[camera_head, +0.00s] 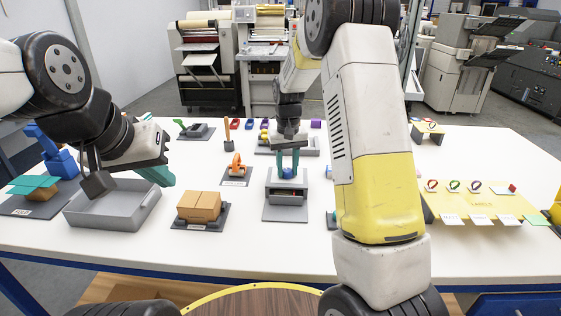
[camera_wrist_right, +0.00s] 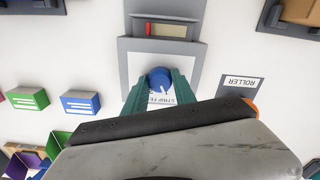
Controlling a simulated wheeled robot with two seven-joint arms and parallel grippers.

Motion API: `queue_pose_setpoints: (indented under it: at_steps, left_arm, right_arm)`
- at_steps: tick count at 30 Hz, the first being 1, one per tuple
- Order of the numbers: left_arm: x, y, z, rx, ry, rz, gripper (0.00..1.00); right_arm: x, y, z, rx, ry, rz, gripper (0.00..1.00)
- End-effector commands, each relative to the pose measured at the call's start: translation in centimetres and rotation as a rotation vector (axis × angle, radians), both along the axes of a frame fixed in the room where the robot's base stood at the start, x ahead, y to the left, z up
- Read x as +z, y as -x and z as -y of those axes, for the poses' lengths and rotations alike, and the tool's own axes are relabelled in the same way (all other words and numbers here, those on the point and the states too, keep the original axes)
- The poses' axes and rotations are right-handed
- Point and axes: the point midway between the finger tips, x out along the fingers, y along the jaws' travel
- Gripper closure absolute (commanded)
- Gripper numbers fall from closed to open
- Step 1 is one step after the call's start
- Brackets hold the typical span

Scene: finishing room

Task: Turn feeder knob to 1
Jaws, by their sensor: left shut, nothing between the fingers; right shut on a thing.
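The feeder (camera_head: 286,211) is a grey box with a dark front slot, near the middle of the table. Its blue knob (camera_head: 289,173) is on its top and also shows in the right wrist view (camera_wrist_right: 159,77), with a pale pointer mark. My right gripper (camera_head: 288,163) comes down from above, its teal fingers closed on the knob's two sides. A label reading "STRIP FE..." beside the knob is partly hidden by the fingers; the dial numbers are not readable. My left gripper (camera_head: 160,176) is shut and empty above the grey tray at the left.
The grey tray (camera_head: 88,220) and a cardboard box (camera_head: 199,206) on a dark base stand left of the feeder. An orange roller (camera_head: 237,165) is just left of it. A yellow label board (camera_head: 470,205) lies at the right. My right arm hides part of the table.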

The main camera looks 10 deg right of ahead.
Motion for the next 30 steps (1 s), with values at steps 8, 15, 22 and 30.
queue_pose_setpoints:
  at_steps: [8, 15, 22, 30]
  left_arm:
    - [0.0, 0.0, 0.0, 0.0, 0.0, 0.0, 1.0]
    - [0.0, 0.0, 0.0, 0.0, 0.0, 0.0, 1.0]
    - [0.0, 0.0, 0.0, 0.0, 0.0, 0.0, 1.0]
    - [0.0, 0.0, 0.0, 0.0, 0.0, 0.0, 1.0]
  right_arm:
    - [0.1, -0.1, 0.0, 0.001, 0.0, 0.002, 0.66]
    - [0.0, 0.0, 0.0, 0.001, 0.0, 0.001, 0.46]
    - [0.4, -0.1, 0.0, 0.001, 0.0, 0.002, 0.46]
    - [4.6, -0.1, 0.0, 0.001, -0.002, 0.005, 0.46]
